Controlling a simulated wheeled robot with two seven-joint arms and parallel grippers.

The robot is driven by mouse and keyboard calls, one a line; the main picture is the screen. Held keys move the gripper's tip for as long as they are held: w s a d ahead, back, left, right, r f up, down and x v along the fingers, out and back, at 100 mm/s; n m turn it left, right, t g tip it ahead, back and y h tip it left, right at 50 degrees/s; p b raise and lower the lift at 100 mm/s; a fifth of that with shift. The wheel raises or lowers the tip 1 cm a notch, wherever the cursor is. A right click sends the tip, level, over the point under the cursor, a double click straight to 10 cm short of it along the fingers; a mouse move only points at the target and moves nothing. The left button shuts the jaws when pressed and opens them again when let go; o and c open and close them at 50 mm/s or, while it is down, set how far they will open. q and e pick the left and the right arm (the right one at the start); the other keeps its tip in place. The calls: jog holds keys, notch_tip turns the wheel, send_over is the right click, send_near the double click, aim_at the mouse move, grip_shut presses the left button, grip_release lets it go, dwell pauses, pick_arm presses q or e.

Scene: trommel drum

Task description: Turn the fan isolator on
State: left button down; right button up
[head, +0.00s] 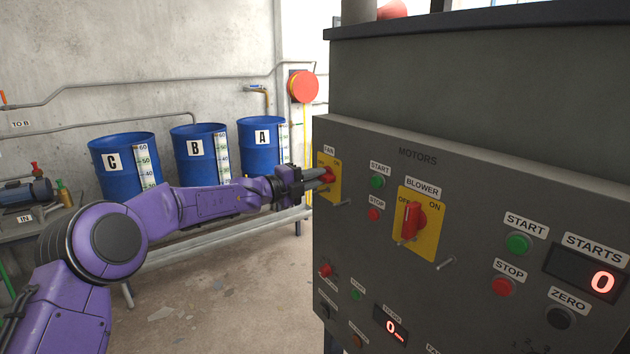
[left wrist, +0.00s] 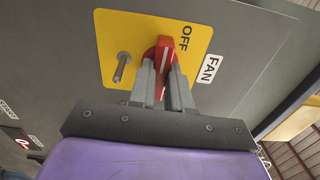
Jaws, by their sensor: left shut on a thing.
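The fan isolator is a red rotary handle on a yellow plate (head: 335,188) at the left edge of the grey motors panel. The head view shows the FAN label above it, and my gripper partly covers the handle. My left gripper (head: 325,177) comes in from the left and is at the handle. In the left wrist view the fingers of my left gripper (left wrist: 166,85) are shut on the red handle (left wrist: 165,50), one on each side. The word OFF shows beside the handle on the plate (left wrist: 115,35); ON is hidden there. My right gripper is not in view.
A metal pin (left wrist: 122,68) sticks out of the plate beside the handle. The blower isolator (head: 413,220) and start and stop buttons are to its right on the panel (head: 470,190). Blue drums (head: 125,165) stand behind my left arm.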

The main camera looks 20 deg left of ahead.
pick_arm(q)
jog(key=m+b, duration=0.3)
jog(key=b, duration=0.2)
jog(key=m+b, duration=0.3)
jog(key=b, duration=0.1)
jog(key=m+b, duration=0.3)
jog(key=b, duration=0.2)
jog(key=shift+f+m+b, duration=0.3)
jog(key=shift+f+m, duration=0.1)
jog(key=m+b, duration=0.2)
jog(key=m, duration=0.1)
jog(key=shift+d+b, duration=0.1)
jog(key=shift+b, duration=0.3)
jog(key=m+b, duration=0.2)
jog(key=m, duration=0.2)
jog(key=shift+r, duration=0.2)
jog(key=shift+m, duration=0.5)
jog(key=c, duration=1.4)
grip_release()
jog(key=shift+o, duration=0.3)
jog(key=shift+r, duration=0.1)
